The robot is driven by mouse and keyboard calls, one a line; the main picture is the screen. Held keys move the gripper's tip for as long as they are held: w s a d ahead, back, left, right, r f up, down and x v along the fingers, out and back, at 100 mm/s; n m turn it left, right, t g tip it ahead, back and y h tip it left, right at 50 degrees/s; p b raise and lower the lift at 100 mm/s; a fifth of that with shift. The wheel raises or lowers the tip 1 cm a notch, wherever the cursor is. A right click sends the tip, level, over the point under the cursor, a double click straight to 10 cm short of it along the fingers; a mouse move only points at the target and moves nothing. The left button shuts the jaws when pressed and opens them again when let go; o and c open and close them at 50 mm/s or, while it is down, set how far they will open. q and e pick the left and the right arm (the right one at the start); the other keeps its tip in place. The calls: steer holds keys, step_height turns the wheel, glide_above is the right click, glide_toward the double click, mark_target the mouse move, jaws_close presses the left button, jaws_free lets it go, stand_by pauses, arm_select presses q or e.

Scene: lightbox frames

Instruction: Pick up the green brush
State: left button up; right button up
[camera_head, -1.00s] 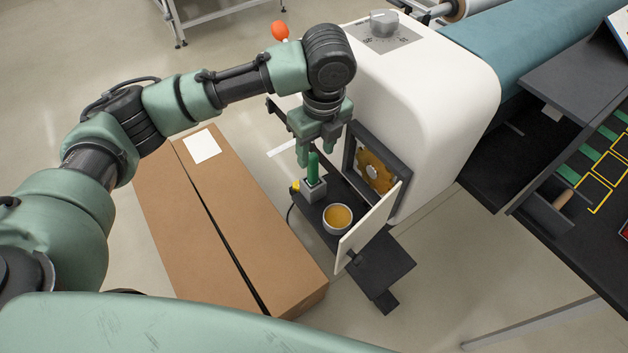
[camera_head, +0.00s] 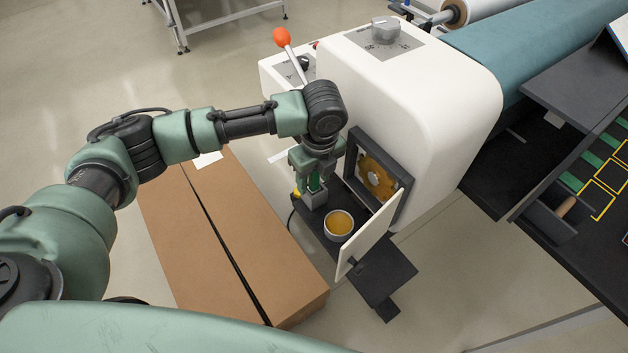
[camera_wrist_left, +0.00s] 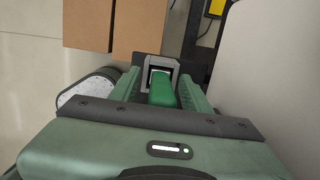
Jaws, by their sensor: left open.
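The green brush (camera_head: 314,182) stands upright in a small grey holder (camera_head: 315,197) on the dark shelf at the machine's front. My left gripper (camera_head: 313,184) has come down over it from above, and its fingers stand on either side of the brush. In the left wrist view the green brush (camera_wrist_left: 162,90) lies between the two open fingers (camera_wrist_left: 166,92), with the grey holder (camera_wrist_left: 160,66) beyond it. I cannot tell whether a finger touches the brush. My right gripper is not in view.
A bowl of amber stuff (camera_head: 338,222) stands close to the holder on the dark shelf (camera_head: 358,214). An open white door (camera_head: 368,236) and a golden gear (camera_head: 375,178) are just right. The white machine (camera_head: 420,110) rises behind. A cardboard box (camera_head: 235,235) lies at left.

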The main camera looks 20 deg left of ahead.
arm_select(q)
steer(key=shift+c, duration=0.4)
jaws_close()
steer(key=shift+r, duration=0.1)
step_height(320, 180, up, 20)
steer(key=shift+b, duration=0.35)
